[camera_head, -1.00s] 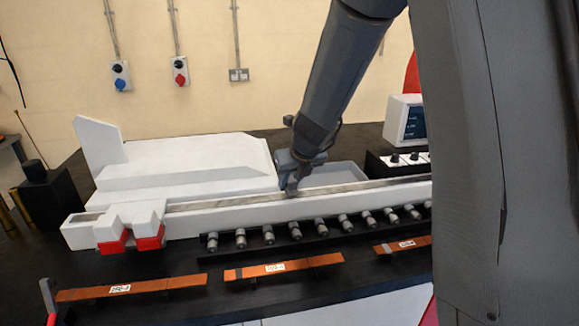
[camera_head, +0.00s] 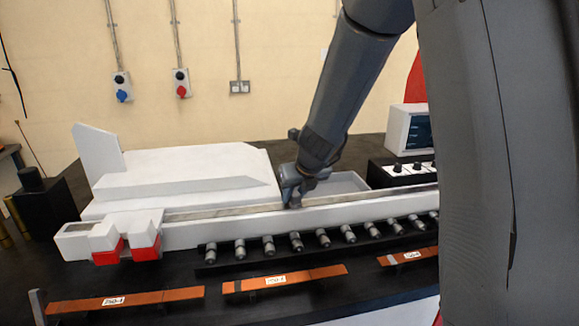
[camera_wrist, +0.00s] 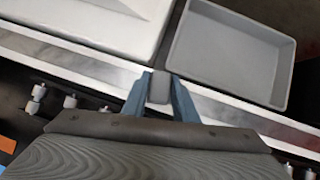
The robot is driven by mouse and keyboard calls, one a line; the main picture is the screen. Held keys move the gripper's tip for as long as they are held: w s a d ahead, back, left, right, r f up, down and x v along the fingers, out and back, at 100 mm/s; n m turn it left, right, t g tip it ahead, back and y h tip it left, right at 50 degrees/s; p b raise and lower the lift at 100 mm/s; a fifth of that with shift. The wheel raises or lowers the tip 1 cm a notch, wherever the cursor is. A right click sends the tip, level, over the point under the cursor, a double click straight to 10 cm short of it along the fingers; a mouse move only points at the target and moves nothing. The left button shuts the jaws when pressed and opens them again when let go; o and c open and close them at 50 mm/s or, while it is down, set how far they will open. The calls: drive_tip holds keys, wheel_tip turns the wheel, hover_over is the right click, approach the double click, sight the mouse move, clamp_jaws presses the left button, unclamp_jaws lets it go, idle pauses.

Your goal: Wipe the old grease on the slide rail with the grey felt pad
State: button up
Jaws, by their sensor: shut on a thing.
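The slide rail (camera_head: 230,210) is a long metallic strip along the top of the white machine bed. In the wrist view the rail (camera_wrist: 75,62) runs diagonally, with darker smudged patches on its surface. My gripper (camera_head: 292,203) is over the middle of the rail, pointing down. In the wrist view my gripper (camera_wrist: 160,90) is shut on the grey felt pad (camera_wrist: 160,88), a small block between the two blue fingers. The pad is at the rail; its underside is hidden, so contact cannot be told.
A grey tray (camera_wrist: 232,52) lies just behind the rail. A row of rollers (camera_head: 296,241) and labelled copper bars (camera_head: 285,280) lie in front. White blocks with red ends (camera_head: 145,252) stand at the rail's left end. A monitor (camera_head: 405,130) stands at the back right.

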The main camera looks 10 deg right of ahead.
drive_tip(key=shift+s+a+p, duration=0.1)
drive_tip(key=shift+a+p, duration=0.2)
drive_tip(key=shift+a, duration=0.2)
drive_tip(key=shift+a+r+p, duration=0.1)
drive_tip(key=shift+r+p, duration=0.1)
drive_tip(key=shift+p, duration=0.15)
drive_tip(key=shift+d+r+p, duration=0.2)
drive_tip(key=shift+r+p, duration=0.2)
drive_tip(key=shift+r, duration=0.6)
drive_tip(key=shift+r+p, duration=0.15)
drive_tip(key=shift+p, duration=0.2)
drive_tip(key=shift+r+p, duration=1.1)
drive_tip(key=shift+r, duration=1.55)
